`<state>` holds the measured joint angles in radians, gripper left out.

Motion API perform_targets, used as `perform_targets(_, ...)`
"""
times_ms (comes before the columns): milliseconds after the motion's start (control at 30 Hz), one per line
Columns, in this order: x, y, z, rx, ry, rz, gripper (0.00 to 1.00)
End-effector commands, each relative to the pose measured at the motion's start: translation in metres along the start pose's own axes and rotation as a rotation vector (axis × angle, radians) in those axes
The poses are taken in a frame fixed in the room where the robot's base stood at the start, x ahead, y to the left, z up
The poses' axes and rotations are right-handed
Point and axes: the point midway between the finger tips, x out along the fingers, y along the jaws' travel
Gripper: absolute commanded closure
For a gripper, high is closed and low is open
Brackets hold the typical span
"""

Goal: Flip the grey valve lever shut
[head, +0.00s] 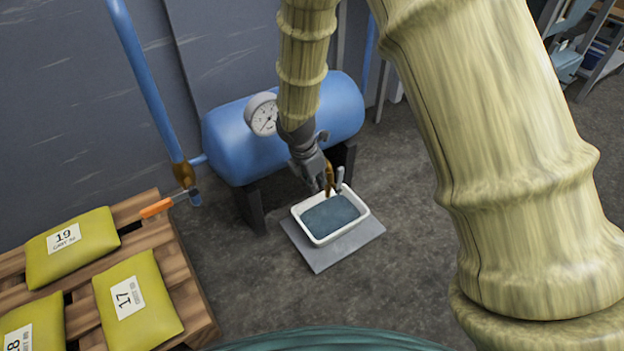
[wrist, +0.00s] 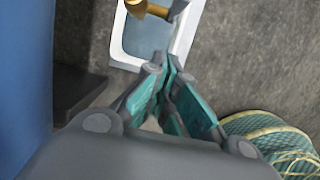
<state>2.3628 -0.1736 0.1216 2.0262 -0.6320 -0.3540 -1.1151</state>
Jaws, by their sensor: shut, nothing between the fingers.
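The grey valve lever (head: 340,177) stands upright beside a brass valve (head: 329,179), above a white pan (head: 363,210) under the blue tank. In the wrist view the brass valve (wrist: 150,8) shows at the top edge, and the grey lever (wrist: 178,8) is just right of it, cut off by the frame. My gripper (head: 320,186) is shut and empty, with its fingers close to the valve in the head view. In the wrist view my gripper's fingertips (wrist: 168,72) point toward the pan, apart from the lever. I cannot tell the exact gap.
The blue tank (head: 232,137) with a round gauge (head: 263,115) is behind. The pan holds dark liquid and sits on a grey plate (head: 318,258). A wooden pallet (head: 195,290) carries yellow bags. Floor right of the plate is clear.

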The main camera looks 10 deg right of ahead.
Motion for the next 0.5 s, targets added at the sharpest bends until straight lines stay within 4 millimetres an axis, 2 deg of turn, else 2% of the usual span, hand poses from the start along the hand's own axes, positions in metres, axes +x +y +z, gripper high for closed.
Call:
perform_targets(33,0.004,0.001,0.009,0.008,0.001,0.004,1.0)
perform_targets(200,0.007,0.001,0.028,0.007,0.001,0.003,1.0)
perform_targets(500,0.006,0.001,0.038,0.004,0.0,0.003,1.0)
